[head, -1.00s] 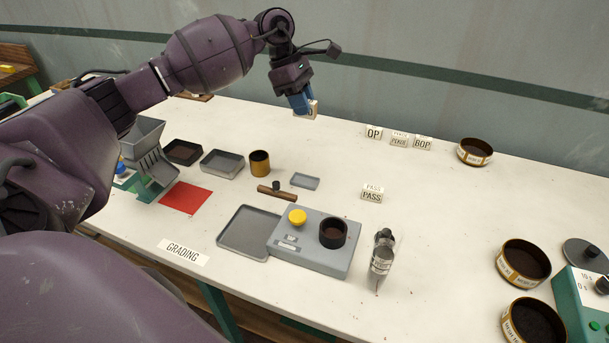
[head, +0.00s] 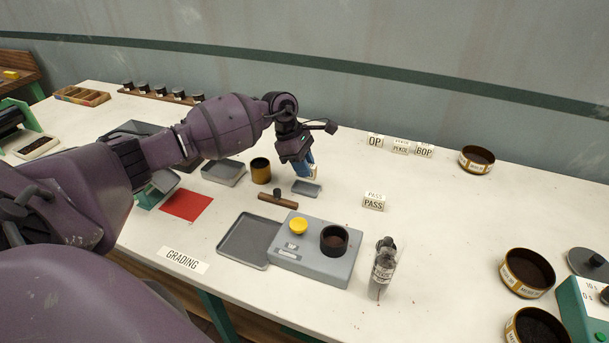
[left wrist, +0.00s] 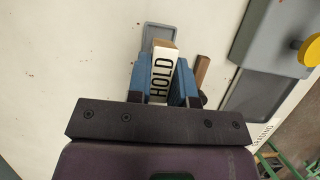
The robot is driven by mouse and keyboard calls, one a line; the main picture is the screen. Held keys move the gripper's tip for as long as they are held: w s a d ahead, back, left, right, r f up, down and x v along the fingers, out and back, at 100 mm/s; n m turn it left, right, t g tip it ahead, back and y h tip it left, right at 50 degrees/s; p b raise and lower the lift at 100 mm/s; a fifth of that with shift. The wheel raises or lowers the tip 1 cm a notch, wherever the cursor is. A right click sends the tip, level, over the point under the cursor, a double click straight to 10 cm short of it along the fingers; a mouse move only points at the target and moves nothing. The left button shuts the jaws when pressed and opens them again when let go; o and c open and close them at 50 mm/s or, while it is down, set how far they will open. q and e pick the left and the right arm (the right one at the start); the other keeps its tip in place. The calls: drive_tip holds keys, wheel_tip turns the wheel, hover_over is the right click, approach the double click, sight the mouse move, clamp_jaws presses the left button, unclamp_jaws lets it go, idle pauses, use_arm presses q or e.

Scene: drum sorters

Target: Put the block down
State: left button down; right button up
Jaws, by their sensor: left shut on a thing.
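My left gripper (head: 308,168) is shut on a small pale block, above the table near the small grey tray. In the left wrist view the block (left wrist: 160,72) sits between the blue fingers (left wrist: 163,85) and its white face reads HOLD. In the head view it is mostly hidden by the fingers. The small grey tray (head: 306,189) lies just below the gripper in the head view; its far part shows beyond the block in the left wrist view (left wrist: 159,32). Whether the block touches anything is not clear. My right gripper is not in view.
A PASS block (head: 374,202) stands to the right, and several lettered blocks including OP (head: 375,141) stand behind it. A brown-gold cup (head: 261,171) and a wooden bar with a dark knob (head: 278,200) are close by. White table is clear between the gripper and PASS.

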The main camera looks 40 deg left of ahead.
use_arm(q)
drive_tip(key=shift+f, duration=1.6)
drive_tip(key=shift+f+b, duration=0.3)
drive_tip(key=shift+f, duration=0.1)
drive_tip(key=shift+f, duration=0.25)
drive_tip(key=c, duration=1)
unclamp_jaws()
drive_tip(key=shift+r, duration=0.4)
drive_tip(key=v, duration=1.2)
drive_tip(key=shift+r, duration=0.25)
